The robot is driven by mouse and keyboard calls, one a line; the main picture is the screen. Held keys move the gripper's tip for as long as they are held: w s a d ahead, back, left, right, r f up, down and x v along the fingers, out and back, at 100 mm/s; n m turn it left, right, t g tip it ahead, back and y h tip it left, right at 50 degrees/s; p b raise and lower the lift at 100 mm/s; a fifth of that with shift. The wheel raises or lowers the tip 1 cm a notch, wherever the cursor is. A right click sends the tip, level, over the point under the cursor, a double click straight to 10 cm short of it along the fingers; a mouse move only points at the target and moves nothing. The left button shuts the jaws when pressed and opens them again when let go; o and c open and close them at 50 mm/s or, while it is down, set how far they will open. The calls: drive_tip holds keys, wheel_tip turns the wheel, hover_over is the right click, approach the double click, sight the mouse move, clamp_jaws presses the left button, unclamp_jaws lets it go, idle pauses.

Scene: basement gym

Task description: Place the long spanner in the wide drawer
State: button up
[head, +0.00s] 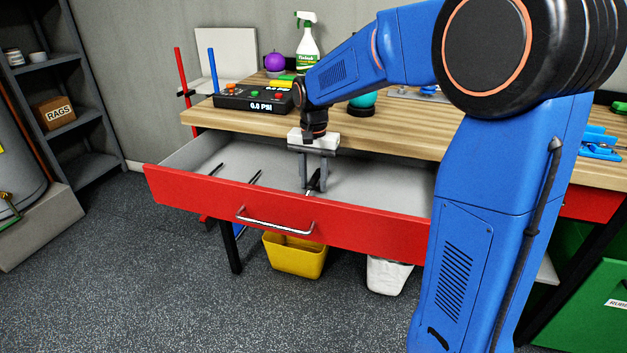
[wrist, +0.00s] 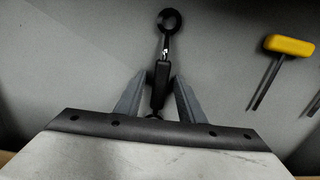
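The wide drawer (head: 225,202) under the workbench is pulled open, with a red front and a grey inside. The spanner also shows in the head view (head: 314,181), partly hidden by the fingers. Whether it touches the drawer floor is hard to tell.
A yellow-handled tool (wrist: 291,46) lies to the right of the spanner in the wrist view. Thin dark items (head: 254,178) lie left in the drawer. The wooden bench top (head: 400,133) overhangs the drawer's back. A yellow bin (head: 295,256) stands below.

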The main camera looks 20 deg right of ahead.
sight(314, 179)
drive_tip(key=shift+r, duration=0.1)
wheel_tip(314, 179, up, 12)
idle(0.5)
idle(0.4)
